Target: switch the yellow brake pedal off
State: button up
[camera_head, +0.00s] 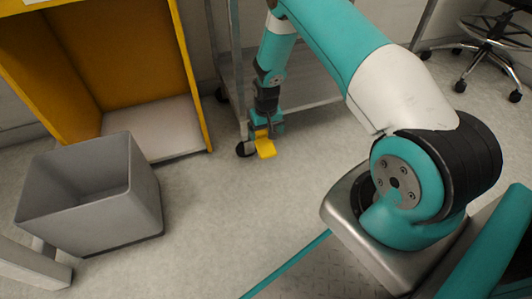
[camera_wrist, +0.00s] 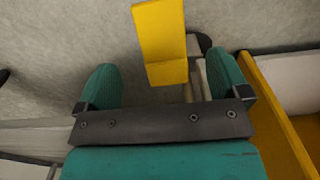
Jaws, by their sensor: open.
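The yellow brake pedal (camera_head: 266,149) sits low by a caster at the foot of a metal cart, just above the floor. It also shows in the wrist view (camera_wrist: 161,35), a bent yellow plate with its near end between my two fingers. My gripper (camera_head: 264,129) is right at the pedal, pointing down at it. In the wrist view, my gripper (camera_wrist: 162,75) has its teal fingers spread wide, with space on both sides of the pedal. Whether it touches the pedal I cannot tell.
The metal cart (camera_head: 231,80) has a dark caster (camera_head: 245,149) beside the pedal. A yellow cabinet (camera_head: 191,75) stands to the left, with a grey bin (camera_head: 135,205) in front. A wheeled stool (camera_head: 490,42) is at the far right. The floor (camera_head: 215,210) between is clear.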

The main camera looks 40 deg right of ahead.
aim_at(266, 147)
notch_tip(266, 147, down, 9)
jog(key=b, duration=0.3)
jog(key=shift+r+b, duration=0.15)
jog(key=shift+b, duration=0.25)
jog(key=c, duration=1.3)
jog(key=shift+r, duration=0.1)
